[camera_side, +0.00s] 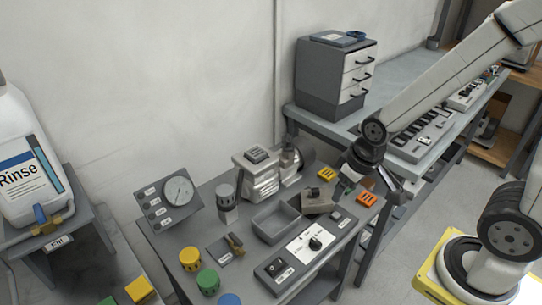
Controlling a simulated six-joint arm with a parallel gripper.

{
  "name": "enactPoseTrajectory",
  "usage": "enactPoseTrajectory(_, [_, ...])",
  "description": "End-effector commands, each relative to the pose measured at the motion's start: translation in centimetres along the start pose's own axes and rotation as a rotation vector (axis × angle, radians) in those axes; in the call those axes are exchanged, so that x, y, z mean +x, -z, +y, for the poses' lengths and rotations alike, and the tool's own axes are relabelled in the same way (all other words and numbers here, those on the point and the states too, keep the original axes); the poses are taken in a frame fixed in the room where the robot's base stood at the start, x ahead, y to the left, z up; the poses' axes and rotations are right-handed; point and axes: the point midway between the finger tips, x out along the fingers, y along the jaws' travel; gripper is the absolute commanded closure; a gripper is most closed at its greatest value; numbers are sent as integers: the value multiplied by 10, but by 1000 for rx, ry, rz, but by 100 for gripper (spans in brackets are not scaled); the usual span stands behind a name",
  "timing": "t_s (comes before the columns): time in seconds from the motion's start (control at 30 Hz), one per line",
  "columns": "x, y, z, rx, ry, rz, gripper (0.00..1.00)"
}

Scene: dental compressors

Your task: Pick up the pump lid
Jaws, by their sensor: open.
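The silver pump (262,182) stands at the back of the grey worktable, with a dark grey block on its top. I cannot tell for sure which part is the pump lid; a grey-brown block (317,202) with a small dark piece on top lies right of the grey tray and may be it. My gripper (364,188) is open over the right end of the worktable, just right of this block and apart from the pump. Its fingers are small and dark here, and nothing clearly shows between them.
A grey open tray (275,238), a gauge panel (168,204), yellow (190,258) and green (208,281) knobs and a switch plate (311,245) crowd the worktable. Orange blocks (367,199) lie near my gripper. A bench with drawers (345,78) stands behind.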

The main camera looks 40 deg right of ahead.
Motion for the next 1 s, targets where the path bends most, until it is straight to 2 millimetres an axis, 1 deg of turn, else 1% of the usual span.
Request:
enactPoseTrajectory(0.27, [0,0,0,0,0,0,27])
enactPoseTrajectory(0.3, [0,0,0,0,0,0,21])
enactPoseTrajectory(0.57, [0,1,0,0,-1,2,21])
enactPoseTrajectory(0.67, [2,5,3,-2,-7,12,21])
enactPoseTrajectory(0.77, [6,14,11,-10,-23,36,21])
enactPoseTrajectory(0.87, [12,31,24,-25,-47,77,21])
enactPoseTrajectory(1.0, [25,63,49,-61,-86,164,21])
